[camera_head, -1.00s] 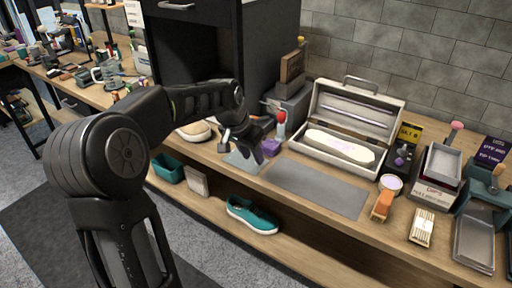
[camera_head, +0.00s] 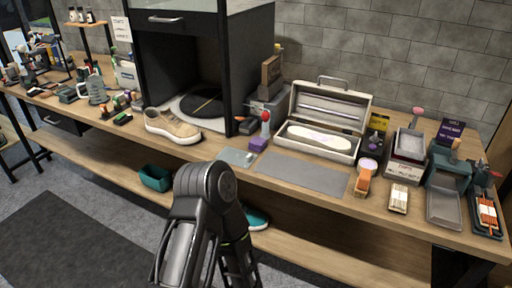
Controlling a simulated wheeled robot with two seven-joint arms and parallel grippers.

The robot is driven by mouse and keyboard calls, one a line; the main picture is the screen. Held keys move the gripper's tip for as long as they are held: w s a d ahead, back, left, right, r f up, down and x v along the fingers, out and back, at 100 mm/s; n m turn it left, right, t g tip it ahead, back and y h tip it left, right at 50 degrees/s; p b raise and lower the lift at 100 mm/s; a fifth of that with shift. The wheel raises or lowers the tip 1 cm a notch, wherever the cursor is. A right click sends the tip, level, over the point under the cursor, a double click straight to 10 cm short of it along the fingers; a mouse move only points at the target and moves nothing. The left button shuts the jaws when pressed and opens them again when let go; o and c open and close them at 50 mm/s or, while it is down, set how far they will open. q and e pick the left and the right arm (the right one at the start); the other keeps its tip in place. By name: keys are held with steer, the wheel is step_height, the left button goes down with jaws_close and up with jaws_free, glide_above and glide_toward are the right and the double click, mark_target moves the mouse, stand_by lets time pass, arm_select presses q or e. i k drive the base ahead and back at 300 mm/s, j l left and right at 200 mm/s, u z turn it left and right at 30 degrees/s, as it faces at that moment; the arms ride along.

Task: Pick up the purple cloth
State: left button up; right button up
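A small folded-looking purple item (camera_head: 258,144), which I take for the purple cloth, lies on the workbench, just right of a pale blue-grey mat (camera_head: 234,157). A red-topped bottle (camera_head: 265,124) stands right behind it. One of my arms rises from the bottom of the picture and bends in front of the bench, below the purple item and apart from it. The fingers of this arm do not show. My other arm and its gripper are also out of view.
A beige sneaker (camera_head: 172,125) sits at the cabinet's opening. A grey mat (camera_head: 300,176) and an open case (camera_head: 322,140) lie to the right. Below are a teal bin (camera_head: 155,178) and a teal shoe (camera_head: 258,218), partly hidden by my arm.

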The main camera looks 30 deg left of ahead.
mark_target(257, 144)
steer(key=j+z, duration=0.15)
steer(key=z, duration=0.15)
steer(key=j+z, duration=0.1)
steer(key=z, duration=0.2)
steer(key=k+j+z, duration=0.1)
steer(key=j, duration=0.3)
steer(key=j+z, duration=0.15)
steer(key=j, duration=0.25)
steer(key=k+j+z, duration=0.1)
steer(key=j, duration=0.25)
steer(key=k+j+z, duration=0.15)
steer(key=j, duration=0.25)
steer(key=k+j+z, duration=0.1)
steer(key=j, duration=0.25)
steer(key=k+j, duration=0.35)
steer(key=j, duration=0.25)
